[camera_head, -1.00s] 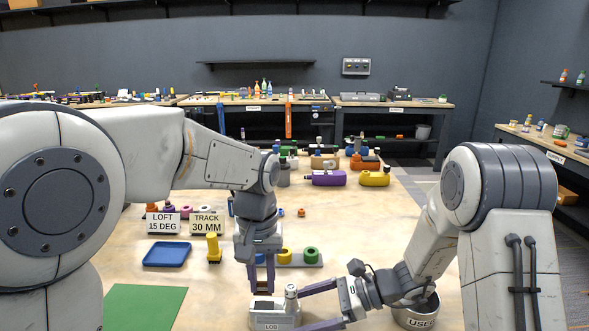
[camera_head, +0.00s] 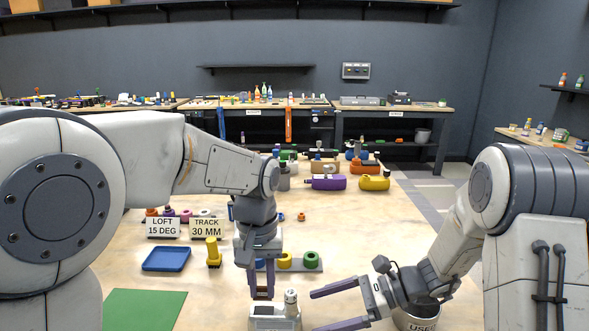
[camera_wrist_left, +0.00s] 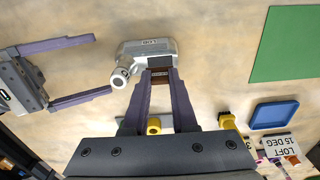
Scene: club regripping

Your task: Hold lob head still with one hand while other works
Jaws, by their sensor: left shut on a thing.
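The lob head (camera_head: 274,322) is a pale grey block with a white label and a short upright neck, at the bottom middle of the head view. It also shows in the left wrist view (camera_wrist_left: 150,47). My left gripper (camera_head: 262,294) points down and is shut on the lob head at its side; the wrist view shows its fingertips (camera_wrist_left: 160,76) against the block. My right gripper (camera_head: 317,311) is open and empty, to the right of the lob head and apart from it. The front of the head is cut off in the head view.
A bin marked USED (camera_head: 417,320) stands under my right wrist. A blue tray (camera_head: 166,258), a yellow post (camera_head: 213,252), a green mat (camera_head: 145,310) and LOFT and TRACK signs (camera_head: 163,227) are on the left. A grey rack with coloured rings (camera_head: 298,266) lies behind. Bare table lies right of centre.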

